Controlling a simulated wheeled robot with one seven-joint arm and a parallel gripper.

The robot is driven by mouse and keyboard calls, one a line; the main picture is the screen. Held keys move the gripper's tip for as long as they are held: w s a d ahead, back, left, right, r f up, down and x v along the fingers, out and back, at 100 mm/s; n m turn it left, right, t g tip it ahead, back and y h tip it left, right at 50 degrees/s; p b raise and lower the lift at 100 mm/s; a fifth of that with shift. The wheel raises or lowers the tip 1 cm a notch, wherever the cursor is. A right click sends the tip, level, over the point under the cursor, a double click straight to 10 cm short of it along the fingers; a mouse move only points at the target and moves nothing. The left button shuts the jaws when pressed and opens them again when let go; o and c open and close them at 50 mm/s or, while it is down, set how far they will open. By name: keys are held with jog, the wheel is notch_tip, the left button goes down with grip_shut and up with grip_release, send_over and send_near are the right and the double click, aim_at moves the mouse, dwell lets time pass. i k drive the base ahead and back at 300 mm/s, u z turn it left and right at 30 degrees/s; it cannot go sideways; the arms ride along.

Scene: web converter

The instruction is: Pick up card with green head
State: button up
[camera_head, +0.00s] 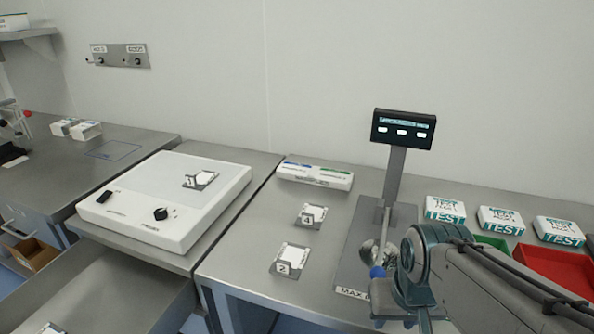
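A white holder (314,176) stands at the back of the middle bench, against the wall. A green-topped card strip (331,171) shows on the right part of its top, beside a blue-topped one (297,164). Both are small, and I cannot make out their print. My arm reaches in from the lower right and bends down at a teal joint, well to the right of and nearer than the holder. My gripper's fingers do not show, so I cannot see whether they hold anything.
Small card stands (310,216) and (291,260) are in front of the holder. A white device (128,215) is on the left. A display on a post (402,129) rises between holder and arm. White-and-teal boxes (445,209), a green tray and a red tray (560,266) are at right.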

aim_at(325, 173)
jog(key=u, duration=0.8)
jog(key=i, duration=0.7)
jog(key=u, duration=0.3)
jog(key=k, duration=0.15)
jog(key=z, duration=0.05)
